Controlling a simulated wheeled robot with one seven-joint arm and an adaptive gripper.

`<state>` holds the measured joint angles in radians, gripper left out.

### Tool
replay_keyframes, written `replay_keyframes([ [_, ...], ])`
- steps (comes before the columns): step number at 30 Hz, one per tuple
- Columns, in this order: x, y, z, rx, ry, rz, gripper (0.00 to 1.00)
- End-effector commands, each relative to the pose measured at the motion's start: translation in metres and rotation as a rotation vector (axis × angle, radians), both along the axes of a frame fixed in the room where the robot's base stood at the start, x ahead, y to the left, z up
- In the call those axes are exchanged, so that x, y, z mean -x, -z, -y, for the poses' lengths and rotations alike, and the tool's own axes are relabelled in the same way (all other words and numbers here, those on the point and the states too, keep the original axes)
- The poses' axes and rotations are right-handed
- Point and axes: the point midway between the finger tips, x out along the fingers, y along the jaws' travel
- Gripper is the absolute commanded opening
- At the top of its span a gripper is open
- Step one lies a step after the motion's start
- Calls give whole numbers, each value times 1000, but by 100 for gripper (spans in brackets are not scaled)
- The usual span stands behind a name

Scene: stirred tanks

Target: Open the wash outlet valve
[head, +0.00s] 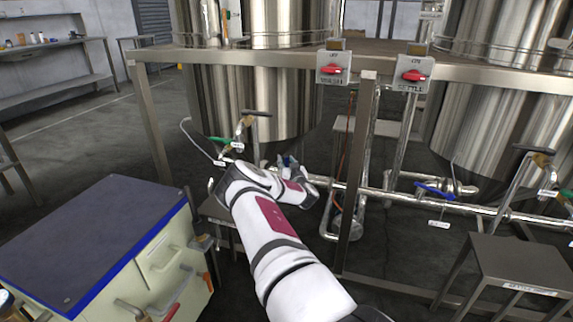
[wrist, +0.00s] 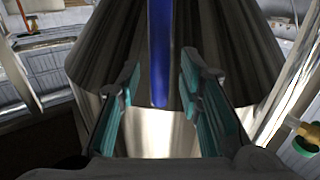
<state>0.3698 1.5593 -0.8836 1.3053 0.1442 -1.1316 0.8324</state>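My gripper (head: 289,163) reaches low in front of the left steel tank (head: 255,100) in the head view. In the wrist view my gripper (wrist: 160,72) is open, its two teal-padded fingers on either side of a long blue lever (wrist: 160,50). Gaps show between the lever and both pads. The lever's lower end lies between the fingers; its upper end leaves the picture. My arm and gripper hide most of this lever and its valve in the head view. I cannot read a wash label on it.
A steel frame post (head: 355,180) stands just right of my gripper. Another blue-handled valve (head: 435,190) sits on the pipe at right. A green-handled valve (head: 224,142) is to the left. A blue-edged cabinet (head: 95,235) and a steel stool (head: 515,262) flank my arm.

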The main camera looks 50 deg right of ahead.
Motion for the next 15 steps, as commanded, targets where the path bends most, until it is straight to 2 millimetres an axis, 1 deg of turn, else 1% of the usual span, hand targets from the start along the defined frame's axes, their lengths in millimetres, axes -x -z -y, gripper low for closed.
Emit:
replay_keyframes([
  [5,0,0,0,0,0,0,33],
  [8,0,0,0,0,0,0,13],
  [9,0,0,0,0,0,0,4],
  [10,0,0,0,0,0,0,0],
  [15,0,0,0,0,0,0,0],
])
